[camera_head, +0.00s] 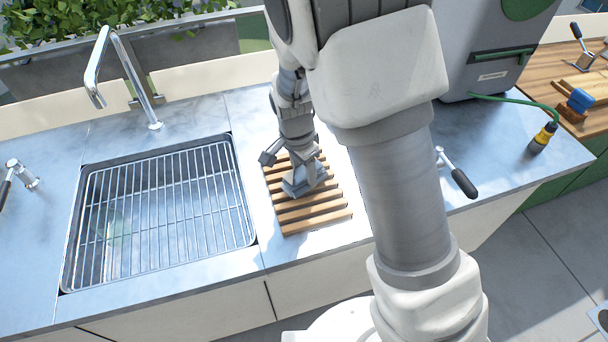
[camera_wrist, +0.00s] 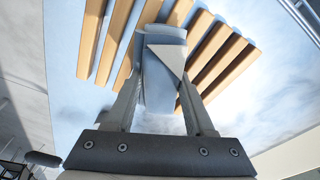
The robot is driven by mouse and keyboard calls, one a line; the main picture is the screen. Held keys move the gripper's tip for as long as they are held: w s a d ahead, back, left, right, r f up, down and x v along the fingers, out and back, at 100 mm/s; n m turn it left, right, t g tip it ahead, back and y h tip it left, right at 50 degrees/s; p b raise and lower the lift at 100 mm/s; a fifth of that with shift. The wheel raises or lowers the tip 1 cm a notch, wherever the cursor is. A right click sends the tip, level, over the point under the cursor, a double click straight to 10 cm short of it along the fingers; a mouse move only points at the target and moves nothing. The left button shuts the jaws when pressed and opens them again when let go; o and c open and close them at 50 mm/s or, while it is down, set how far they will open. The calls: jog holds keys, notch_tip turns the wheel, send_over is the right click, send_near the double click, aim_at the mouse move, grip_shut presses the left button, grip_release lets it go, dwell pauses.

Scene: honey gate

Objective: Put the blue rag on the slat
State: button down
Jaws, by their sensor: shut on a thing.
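The slat is a wooden slatted rack (camera_head: 317,221) lying on the worktop just right of the sink. It also fills the upper part of the wrist view (camera_wrist: 228,70). The blue rag (camera_wrist: 160,55), pale grey-blue and folded, sits between my fingers over the slats in the wrist view. In the head view the rag (camera_head: 303,183) shows as a small grey-blue patch on or just above the rack. My gripper (camera_wrist: 162,82) points down at the rack and is shut on the rag. Whether the rag's underside touches the slats I cannot tell.
A sink with a wire grid (camera_head: 165,210) and a tall tap (camera_head: 125,70) lie left of the rack. A black-handled lever (camera_head: 458,178) and a grey machine (camera_head: 490,50) stand to the right. A blue-topped brush (camera_head: 579,100) lies on the wooden counter at far right.

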aim_at(299, 174)
jog(key=shift+f, duration=0.6)
jog(key=shift+f, duration=0.15)
jog(key=shift+c, duration=1.3)
grip_release()
notch_tip(299, 174, up, 12)
jog(key=a+p, duration=0.1)
jog(key=s+d+r+n+t, duration=0.2)
jog(key=s+d+r+n, duration=0.3)
jog(key=s, duration=0.4)
jog(key=s+d+r+n+t+y, duration=0.1)
jog(key=s+d+r+n+t, duration=0.1)
jog(key=s+d+r+n, duration=0.3)
jog(key=s+d+r, duration=0.3)
jog(key=s+r, duration=0.1)
jog(key=r, duration=0.1)
jog(key=shift+s+d+t, duration=0.25)
jog(key=shift+s+t, duration=0.1)
jog(key=shift+t, duration=0.05)
